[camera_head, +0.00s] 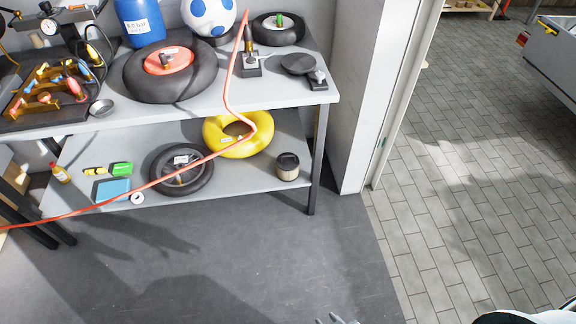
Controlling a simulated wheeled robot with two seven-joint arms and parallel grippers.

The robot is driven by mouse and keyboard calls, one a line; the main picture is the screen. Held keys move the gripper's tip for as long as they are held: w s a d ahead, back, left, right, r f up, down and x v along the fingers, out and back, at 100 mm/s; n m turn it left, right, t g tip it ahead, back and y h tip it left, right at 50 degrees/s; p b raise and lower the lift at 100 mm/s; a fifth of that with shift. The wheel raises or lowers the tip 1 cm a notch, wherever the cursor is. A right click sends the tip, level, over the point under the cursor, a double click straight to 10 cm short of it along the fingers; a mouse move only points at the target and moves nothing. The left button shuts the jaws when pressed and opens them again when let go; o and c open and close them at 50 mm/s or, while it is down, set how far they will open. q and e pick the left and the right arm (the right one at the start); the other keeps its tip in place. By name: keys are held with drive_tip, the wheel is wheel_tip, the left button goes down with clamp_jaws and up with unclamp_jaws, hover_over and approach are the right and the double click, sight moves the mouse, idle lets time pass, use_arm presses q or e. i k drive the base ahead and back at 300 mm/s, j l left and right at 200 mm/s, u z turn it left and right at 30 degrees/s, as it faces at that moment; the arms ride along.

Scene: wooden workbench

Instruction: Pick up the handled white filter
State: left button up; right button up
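No white filter with a clear handle can be made out. A cream, ribbed cylinder with a black top (288,167) stands upright at the right end of the lower shelf (232,189) and may be the filter. No handle is clear on it at this size. My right gripper (338,320) barely shows at the bottom edge, over the grey floor, well in front of the bench and apart from everything. Only its tips show, so its opening cannot be told. My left gripper is out of view.
A yellow ring (254,146) and a small wheel (181,172) lie on the lower shelf. An orange hose (205,158) crosses in front of it. The upper bench top (215,99) holds a black tyre, a blue container and tools. The floor (230,265) before the bench is clear.

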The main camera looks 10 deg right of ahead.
sight(287, 163)
drive_tip(key=i+l, duration=0.5)
drive_tip(key=i, duration=0.15)
drive_tip(key=i+l, duration=0.5)
drive_tip(key=i, duration=0.15)
drive_tip(key=j+u, duration=0.05)
